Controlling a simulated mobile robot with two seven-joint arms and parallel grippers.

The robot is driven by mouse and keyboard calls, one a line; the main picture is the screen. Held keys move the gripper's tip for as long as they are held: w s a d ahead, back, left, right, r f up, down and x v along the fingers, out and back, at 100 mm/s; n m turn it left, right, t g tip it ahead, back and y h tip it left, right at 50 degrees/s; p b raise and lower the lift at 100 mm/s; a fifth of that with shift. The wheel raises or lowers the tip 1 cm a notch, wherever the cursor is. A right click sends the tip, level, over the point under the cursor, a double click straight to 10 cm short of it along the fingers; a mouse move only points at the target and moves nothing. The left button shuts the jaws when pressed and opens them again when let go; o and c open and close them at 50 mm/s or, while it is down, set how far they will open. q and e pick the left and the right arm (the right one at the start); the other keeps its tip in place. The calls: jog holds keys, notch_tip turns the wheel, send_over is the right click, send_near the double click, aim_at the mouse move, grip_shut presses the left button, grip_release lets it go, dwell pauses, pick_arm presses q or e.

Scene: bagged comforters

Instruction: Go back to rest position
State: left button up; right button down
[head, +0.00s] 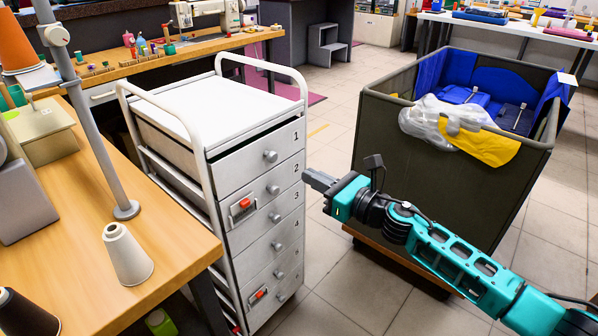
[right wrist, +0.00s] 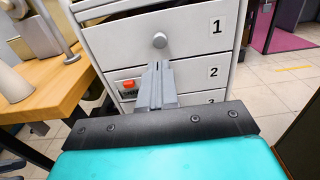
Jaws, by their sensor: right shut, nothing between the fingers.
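My right gripper (head: 318,181) is shut and empty. It reaches in from the right and is in front of the white drawer cabinet (head: 232,100), near the drawers numbered 2 and 3. In the right wrist view the shut fingers (right wrist: 157,75) point at the cabinet front, just below the knob (right wrist: 160,40) of drawer 1. I cannot tell whether the fingers touch the cabinet. A bagged comforter (head: 458,130), clear plastic with yellow, hangs over the rim of the dark bin (head: 450,185). My left gripper is not in view.
A wooden table (head: 180,255) with thread cones (head: 127,254) stands at the left. A workbench with a sewing machine (head: 207,15) is behind. Blue items (head: 465,95) lie in the bin. Tiled floor shows between cabinet and bin.

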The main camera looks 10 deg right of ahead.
jog(key=s+f+n+g+h, duration=0.1)
jog(key=s+f+n+h, duration=0.2)
jog(key=s+f+n, duration=0.5)
jog(key=s+f+n+g+h, duration=0.1)
jog(key=s+f+n+h, duration=0.15)
jog(key=s+n, duration=0.85)
jog(key=s+f+n+g+h, duration=0.1)
jog(key=s+f+n+h, duration=0.2)
jog(key=s+f+n, duration=0.65)
pick_arm(q)
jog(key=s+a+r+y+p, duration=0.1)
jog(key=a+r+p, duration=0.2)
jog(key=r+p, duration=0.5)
jog(key=p, duration=0.4)
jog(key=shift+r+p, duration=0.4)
pick_arm(e)
jog(key=w+d+r+n, duration=0.1)
jog(key=d+r+n, duration=0.1)
jog(key=r, duration=1)
jog(key=shift+d, duration=0.85)
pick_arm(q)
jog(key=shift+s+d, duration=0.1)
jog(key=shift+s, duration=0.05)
pick_arm(e)
jog(key=shift+n+h, duration=0.25)
